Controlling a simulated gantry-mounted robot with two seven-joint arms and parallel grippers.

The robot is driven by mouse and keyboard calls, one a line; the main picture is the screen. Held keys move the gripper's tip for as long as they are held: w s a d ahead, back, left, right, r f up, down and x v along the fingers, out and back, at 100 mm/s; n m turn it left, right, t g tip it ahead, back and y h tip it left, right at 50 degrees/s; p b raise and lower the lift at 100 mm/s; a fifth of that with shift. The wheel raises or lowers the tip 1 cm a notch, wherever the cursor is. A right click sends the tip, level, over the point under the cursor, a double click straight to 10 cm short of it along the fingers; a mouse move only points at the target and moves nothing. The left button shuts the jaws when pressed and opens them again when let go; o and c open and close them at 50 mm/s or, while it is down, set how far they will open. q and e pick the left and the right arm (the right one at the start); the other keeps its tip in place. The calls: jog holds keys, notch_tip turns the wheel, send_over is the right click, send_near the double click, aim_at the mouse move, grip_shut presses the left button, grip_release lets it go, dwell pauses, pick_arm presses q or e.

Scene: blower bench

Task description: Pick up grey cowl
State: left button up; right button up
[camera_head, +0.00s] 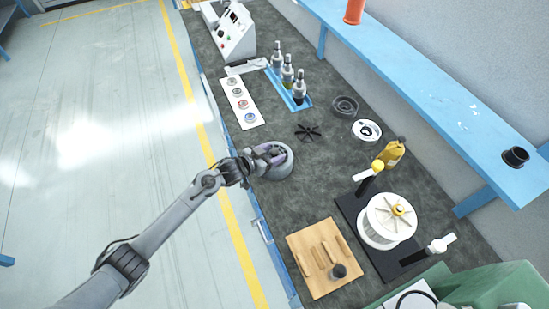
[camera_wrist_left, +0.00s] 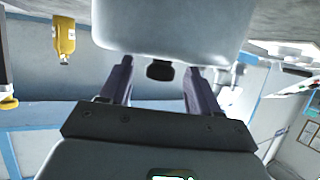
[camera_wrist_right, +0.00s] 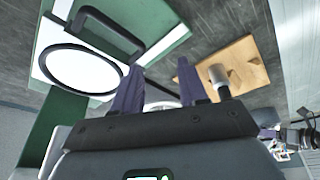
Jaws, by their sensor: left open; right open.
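The grey cowl (camera_head: 284,168), a round grey ring-like housing, sits on the dark bench mat near its left edge. My left gripper (camera_head: 268,154) is at its near-left side, its fingers overlapping the cowl in the head view. In the left wrist view the cowl (camera_wrist_left: 172,28) fills the top, with a small dark knob below it between the fingertips. The left gripper (camera_wrist_left: 158,72) is open; whether the fingers touch the cowl I cannot tell. My right gripper (camera_wrist_right: 158,78) is open and empty in the right wrist view.
A black fan wheel (camera_head: 308,132), a dark ring (camera_head: 344,107) and a white disc (camera_head: 366,130) lie beyond the cowl. Bottles (camera_head: 287,76), a yellow bottle (camera_head: 392,153), a white drum (camera_head: 388,221) and a wooden board (camera_head: 312,283) stand around. Mat between cowl and board is clear.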

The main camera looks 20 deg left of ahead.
pick_arm(q)
jog(key=c, duration=1.1)
grip_shut()
jog(key=shift+r, duration=0.15)
